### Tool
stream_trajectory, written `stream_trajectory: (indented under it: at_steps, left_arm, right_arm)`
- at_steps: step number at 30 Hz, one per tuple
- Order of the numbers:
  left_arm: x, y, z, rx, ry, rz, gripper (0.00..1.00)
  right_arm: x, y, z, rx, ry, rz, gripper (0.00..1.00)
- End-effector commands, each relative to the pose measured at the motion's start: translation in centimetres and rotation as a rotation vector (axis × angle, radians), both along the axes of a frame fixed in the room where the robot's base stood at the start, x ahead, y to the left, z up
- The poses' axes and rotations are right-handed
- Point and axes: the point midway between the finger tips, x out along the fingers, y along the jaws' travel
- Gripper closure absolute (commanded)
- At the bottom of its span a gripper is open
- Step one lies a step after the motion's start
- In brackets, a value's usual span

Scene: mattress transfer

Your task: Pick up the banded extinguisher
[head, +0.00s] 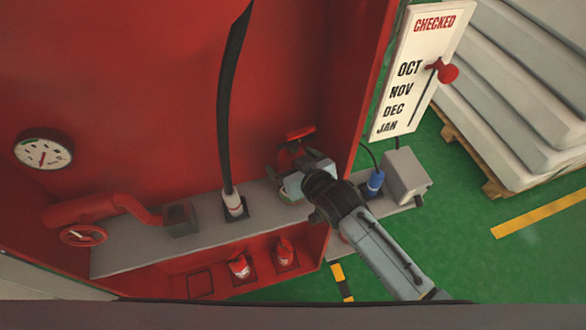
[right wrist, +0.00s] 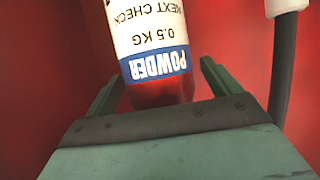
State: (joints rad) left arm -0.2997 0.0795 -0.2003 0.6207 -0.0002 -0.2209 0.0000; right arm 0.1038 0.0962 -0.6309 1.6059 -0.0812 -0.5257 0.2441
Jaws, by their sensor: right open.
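A red extinguisher (head: 298,133) stands at the back of the grey shelf in the head view, mostly hidden by my right gripper (head: 303,175). In the right wrist view the extinguisher (right wrist: 150,30) has a white label and a blue band reading POWDER. It is between the two green fingers of my right gripper (right wrist: 160,90), which are open, with red wall behind. I cannot tell whether a finger touches it. Two small red extinguishers with white parts, a left one (head: 239,267) and a right one (head: 284,252), stand on the lower shelf. My left gripper is not in view.
On the grey shelf (head: 130,250) are a white nozzle (head: 233,205) on a black hose, a dark square holder (head: 180,218), a blue plug (head: 374,182) and a grey box (head: 405,175). A red valve pipe (head: 90,207) is at left. A CHECKED board (head: 415,75) hangs right.

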Motion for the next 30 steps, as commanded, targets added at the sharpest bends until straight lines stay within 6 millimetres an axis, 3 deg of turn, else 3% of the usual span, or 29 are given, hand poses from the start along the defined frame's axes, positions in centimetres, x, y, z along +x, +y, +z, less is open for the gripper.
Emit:
stream_trajectory:
  at_steps: [4,22,30]
  left_arm:
    - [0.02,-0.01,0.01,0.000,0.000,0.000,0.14]
    - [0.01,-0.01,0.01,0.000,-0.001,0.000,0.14]
    - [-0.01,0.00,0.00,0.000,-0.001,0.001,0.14]
  right_arm:
    - [-0.02,0.01,0.03,0.000,0.000,0.000,0.12]
    - [-0.06,0.00,0.03,0.000,0.000,0.000,0.90]
    - [0.07,0.09,0.43,0.005,-0.008,0.001,0.92]
